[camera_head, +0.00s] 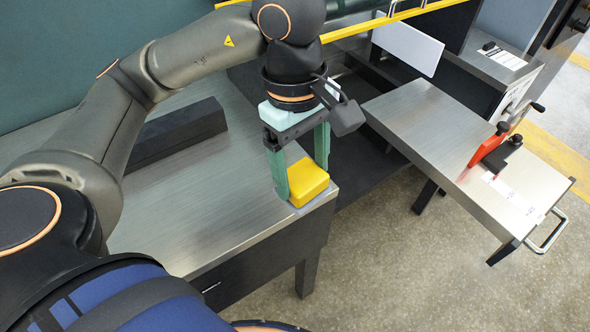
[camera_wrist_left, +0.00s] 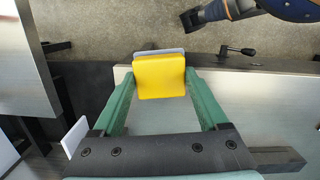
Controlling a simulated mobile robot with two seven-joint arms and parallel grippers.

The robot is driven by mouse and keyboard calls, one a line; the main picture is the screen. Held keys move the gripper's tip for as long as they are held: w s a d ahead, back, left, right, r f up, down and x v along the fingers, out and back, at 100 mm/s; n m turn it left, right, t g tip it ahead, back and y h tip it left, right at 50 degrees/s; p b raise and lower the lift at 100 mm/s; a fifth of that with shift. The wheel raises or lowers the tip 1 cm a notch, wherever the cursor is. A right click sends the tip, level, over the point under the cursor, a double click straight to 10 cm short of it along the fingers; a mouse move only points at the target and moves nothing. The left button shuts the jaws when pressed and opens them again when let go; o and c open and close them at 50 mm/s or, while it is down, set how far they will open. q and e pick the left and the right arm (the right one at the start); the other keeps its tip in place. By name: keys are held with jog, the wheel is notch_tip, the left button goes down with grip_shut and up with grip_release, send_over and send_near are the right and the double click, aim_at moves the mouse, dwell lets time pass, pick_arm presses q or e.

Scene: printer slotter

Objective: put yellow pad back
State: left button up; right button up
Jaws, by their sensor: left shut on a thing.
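The yellow pad (camera_head: 310,180) is a small rounded block at the front right corner of the metal table. My left gripper (camera_head: 302,184) points down there, shut on the pad, with one green finger on each side. In the left wrist view the yellow pad (camera_wrist_left: 160,78) sits between the fingertips of my left gripper (camera_wrist_left: 159,76). A thin grey piece (camera_wrist_left: 158,51) shows past the pad's far edge; I cannot tell whether the pad rests on it or hangs just above. My right gripper cannot be made out.
The metal table (camera_head: 150,215) is mostly bare, with a long dark block (camera_head: 180,133) behind my arm. To the right, past a gap, a second metal table (camera_head: 430,125) carries a red clamp (camera_head: 488,148). A yellow rail (camera_head: 395,17) and a white panel (camera_head: 408,47) stand behind.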

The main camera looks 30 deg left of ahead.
pick_arm(q)
jog(key=n, duration=0.1)
jog(key=s+n, duration=0.1)
jog(key=shift+a+n+b, duration=0.15)
jog(key=shift+n+b, duration=0.2)
jog(key=shift+n, duration=0.05)
jog(key=shift+w+a+f, duration=0.1)
jog(key=shift+w+a, duration=0.05)
jog(key=w+a+f, duration=0.2)
jog(key=w+f, duration=0.1)
jog(key=w+a+f, duration=0.3)
jog(key=w, duration=0.1)
jog(key=w+a+f, duration=0.2)
jog(key=w+f, duration=0.1)
jog(key=shift+w+a, duration=0.2)
jog(key=shift+w, duration=0.05)
jog(key=shift+w+a+f, duration=0.1)
jog(key=shift+w+f, duration=0.05)
jog(key=shift+f, duration=0.8)
jog(key=shift+w+a+f, duration=0.1)
jog(key=shift+f, duration=0.8)
